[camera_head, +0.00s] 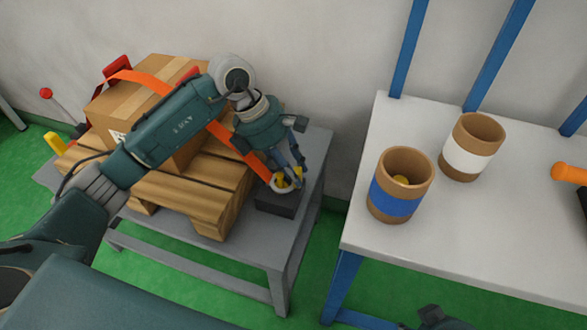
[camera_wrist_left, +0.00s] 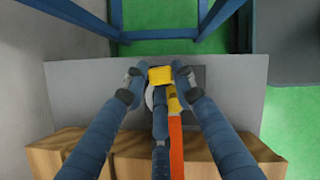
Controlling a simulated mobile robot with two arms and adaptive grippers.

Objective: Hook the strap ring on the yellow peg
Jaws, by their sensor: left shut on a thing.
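The orange strap (camera_head: 222,132) runs over the cardboard box and down to a pale ring (camera_head: 287,186) at its end. My left gripper (camera_head: 288,176) points down and is shut on the strap ring. The yellow peg (camera_head: 281,181) stands on a dark block (camera_head: 275,203) at the table's right end. In the left wrist view the yellow peg (camera_wrist_left: 160,75) shows between the fingertips, with the ring (camera_wrist_left: 149,97) close beside it, partly hidden by a finger. I cannot tell whether the ring is around the peg. A dark part of my right gripper (camera_head: 436,317) shows at the bottom edge.
The cardboard box (camera_head: 160,85) sits on a wooden pallet (camera_head: 205,190) on the grey table (camera_head: 312,160). A white table (camera_head: 470,225) to the right holds a blue-banded cup (camera_head: 397,203) and a white-banded cup (camera_head: 466,160). A gap separates the tables.

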